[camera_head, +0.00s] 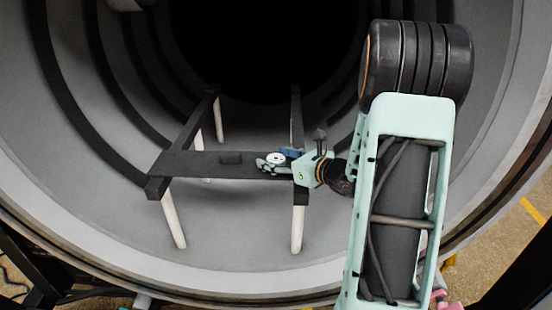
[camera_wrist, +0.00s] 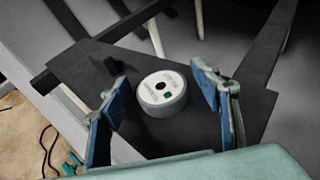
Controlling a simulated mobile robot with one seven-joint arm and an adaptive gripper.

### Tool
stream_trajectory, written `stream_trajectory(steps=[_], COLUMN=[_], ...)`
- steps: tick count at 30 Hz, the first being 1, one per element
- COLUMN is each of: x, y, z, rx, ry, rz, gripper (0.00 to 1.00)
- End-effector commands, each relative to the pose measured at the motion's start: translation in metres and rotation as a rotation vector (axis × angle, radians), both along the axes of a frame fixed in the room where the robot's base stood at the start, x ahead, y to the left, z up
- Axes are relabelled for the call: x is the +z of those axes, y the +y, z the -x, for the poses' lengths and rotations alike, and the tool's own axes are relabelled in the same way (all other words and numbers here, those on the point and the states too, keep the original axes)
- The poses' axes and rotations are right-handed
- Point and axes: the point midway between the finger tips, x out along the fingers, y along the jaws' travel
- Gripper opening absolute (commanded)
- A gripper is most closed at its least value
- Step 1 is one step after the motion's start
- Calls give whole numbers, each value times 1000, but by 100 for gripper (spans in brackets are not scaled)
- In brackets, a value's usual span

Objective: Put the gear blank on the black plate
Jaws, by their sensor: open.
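The dark plate also fills the middle of the wrist view (camera_wrist: 85,68). My gripper (camera_head: 277,162) reaches in from the right, low over the plate. In the wrist view its blue-padded fingers (camera_wrist: 160,100) are open on either side of the blank, with gaps showing. Contact with the blank is not visible.
The plate lies across a black frame on white legs (camera_head: 297,228) inside the round grey furnace chamber (camera_head: 90,215). A small dark block (camera_head: 230,158) stands on the plate left of the blank. The plate's left part is bare.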

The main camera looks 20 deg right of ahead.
Motion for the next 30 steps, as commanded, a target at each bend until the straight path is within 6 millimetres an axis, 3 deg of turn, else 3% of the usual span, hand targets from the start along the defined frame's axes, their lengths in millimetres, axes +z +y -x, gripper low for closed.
stream_trajectory(steps=[18, 30], x=[34, 36], y=[-40, -43], z=[97, 107], rx=[-3, 0], ry=[-1, -1], rz=[0, -1], gripper=[58, 58])
